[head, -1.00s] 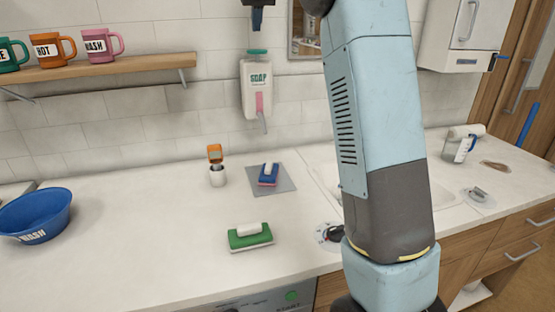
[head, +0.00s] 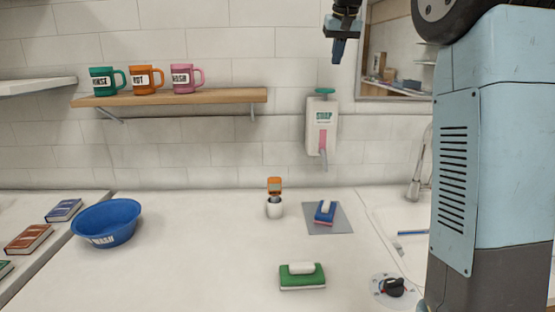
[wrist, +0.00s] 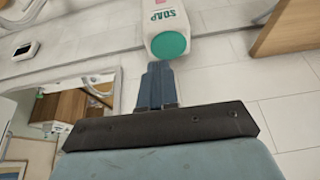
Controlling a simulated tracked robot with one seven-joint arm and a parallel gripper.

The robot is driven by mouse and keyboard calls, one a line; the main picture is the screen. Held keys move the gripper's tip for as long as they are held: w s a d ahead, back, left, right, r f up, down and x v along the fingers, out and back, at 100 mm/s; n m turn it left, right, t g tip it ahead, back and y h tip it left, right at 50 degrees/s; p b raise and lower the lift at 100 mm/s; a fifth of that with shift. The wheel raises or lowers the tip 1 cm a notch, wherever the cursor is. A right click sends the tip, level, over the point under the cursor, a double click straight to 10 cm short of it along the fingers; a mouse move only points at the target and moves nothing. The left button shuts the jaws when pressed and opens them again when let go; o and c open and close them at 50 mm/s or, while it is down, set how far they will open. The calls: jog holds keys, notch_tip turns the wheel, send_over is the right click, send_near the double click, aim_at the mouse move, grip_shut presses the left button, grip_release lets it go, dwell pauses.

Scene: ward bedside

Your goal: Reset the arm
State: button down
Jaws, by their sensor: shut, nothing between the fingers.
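My gripper (head: 338,50) is at the top of the head view, pointing down, in front of the tiled wall and above the soap dispenser (head: 322,128). Its fingers are together with nothing between them. In the wrist view the shut fingers (wrist: 157,85) point toward the dispenser's green top (wrist: 169,45), and a gap between them cannot be judged there. My blue arm fills the right side of the head view and hides part of the sink area.
A shelf (head: 170,98) holds three mugs. A mirror (head: 395,60) hangs beside my gripper.

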jog(key=s+f, duration=0.8)
jog(key=s, duration=0.5)
jog(key=s+d+f, duration=0.1)
jog(key=s+f, duration=0.7)
jog(key=s, duration=0.6)
jog(key=s+d+f, duration=0.1)
jog(key=s+f, duration=0.6)
jog(key=s, duration=0.7)
jog(key=shift+f+t, duration=0.4)
